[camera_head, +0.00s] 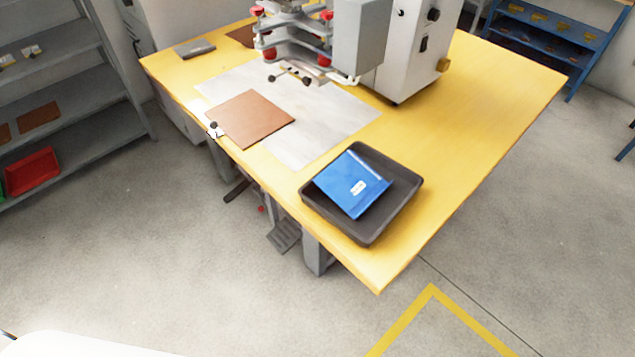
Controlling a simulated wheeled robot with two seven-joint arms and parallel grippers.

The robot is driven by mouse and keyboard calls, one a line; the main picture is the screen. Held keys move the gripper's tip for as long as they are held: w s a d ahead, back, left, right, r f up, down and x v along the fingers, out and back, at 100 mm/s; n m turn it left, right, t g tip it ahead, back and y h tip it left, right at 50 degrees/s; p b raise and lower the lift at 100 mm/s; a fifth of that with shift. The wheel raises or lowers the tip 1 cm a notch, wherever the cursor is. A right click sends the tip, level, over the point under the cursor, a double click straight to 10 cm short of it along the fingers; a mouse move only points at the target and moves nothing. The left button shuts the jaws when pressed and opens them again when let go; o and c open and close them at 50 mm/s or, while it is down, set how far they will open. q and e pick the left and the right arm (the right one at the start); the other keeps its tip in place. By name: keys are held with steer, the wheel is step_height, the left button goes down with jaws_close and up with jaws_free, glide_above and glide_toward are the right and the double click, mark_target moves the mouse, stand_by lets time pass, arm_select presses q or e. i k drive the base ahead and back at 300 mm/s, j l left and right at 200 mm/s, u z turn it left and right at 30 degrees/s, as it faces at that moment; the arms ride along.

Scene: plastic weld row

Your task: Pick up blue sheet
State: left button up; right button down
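A blue sheet (343,187) with a small white label lies in a dark grey tray (375,228) near the front corner of the yellow table (450,155). The sheet looks slightly tilted in the tray, with one side near the rim. Neither of my grippers shows in the head view. Nothing covers the sheet.
A brown sheet (252,118) lies partly on a pale mat (325,118) left of the tray. A welding machine (400,50) stands behind. A grey shelf (60,85) with a red bin (32,171) is at left. The floor in front is clear.

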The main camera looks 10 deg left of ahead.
mark_target(353, 185)
steer(key=i+j+z, duration=0.15)
steer(key=z, duration=0.25)
steer(key=i+j+z, duration=0.1)
steer(key=j+z, duration=0.7)
steer(key=i+l, duration=0.05)
steer(key=l, duration=0.05)
